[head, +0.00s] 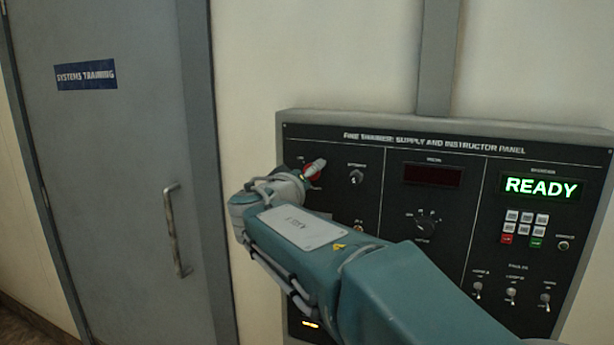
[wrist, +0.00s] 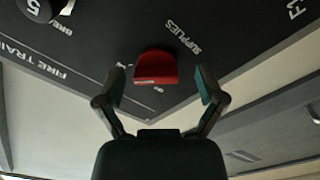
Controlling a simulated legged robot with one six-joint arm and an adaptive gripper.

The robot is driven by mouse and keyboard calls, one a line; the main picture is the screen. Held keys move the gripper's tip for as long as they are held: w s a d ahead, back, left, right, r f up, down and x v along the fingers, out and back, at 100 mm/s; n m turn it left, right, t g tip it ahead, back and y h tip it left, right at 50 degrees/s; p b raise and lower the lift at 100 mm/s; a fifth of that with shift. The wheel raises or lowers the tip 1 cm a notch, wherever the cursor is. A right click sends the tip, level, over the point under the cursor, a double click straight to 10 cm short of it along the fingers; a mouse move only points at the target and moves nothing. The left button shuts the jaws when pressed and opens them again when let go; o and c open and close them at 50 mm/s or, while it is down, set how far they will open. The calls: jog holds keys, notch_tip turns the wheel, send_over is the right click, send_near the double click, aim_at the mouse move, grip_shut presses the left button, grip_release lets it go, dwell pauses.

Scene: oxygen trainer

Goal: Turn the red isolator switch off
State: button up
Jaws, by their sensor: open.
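The red isolator switch (head: 314,169) is on the upper left section of the black panel, partly hidden by my gripper in the head view. In the wrist view the red switch (wrist: 156,68) shows as a red knob below the word "SUPPLIES". My gripper (wrist: 160,85) is open, with one finger on each side of the switch in that view. I cannot tell whether the fingers touch it. In the head view my gripper (head: 310,172) is at the switch, and my arm crosses the lower left of the panel.
The panel (head: 405,142) also carries a dark knob (head: 356,177), a rotary dial (head: 428,222), a keypad (head: 525,225), several toggle switches and a green "READY" display (head: 541,187). A grey door (head: 110,150) with a handle (head: 176,230) stands to the left.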

jog(key=c, duration=1.2)
jog(key=shift+o, duration=0.2)
jog(key=shift+f+n, duration=0.1)
jog(key=shift+n, duration=0.3)
jog(key=n, duration=0.8)
jog(key=shift+f+n, duration=0.1)
jog(key=shift+n, duration=0.2)
jog(key=n, duration=0.8)
jog(key=shift+n, duration=0.4)
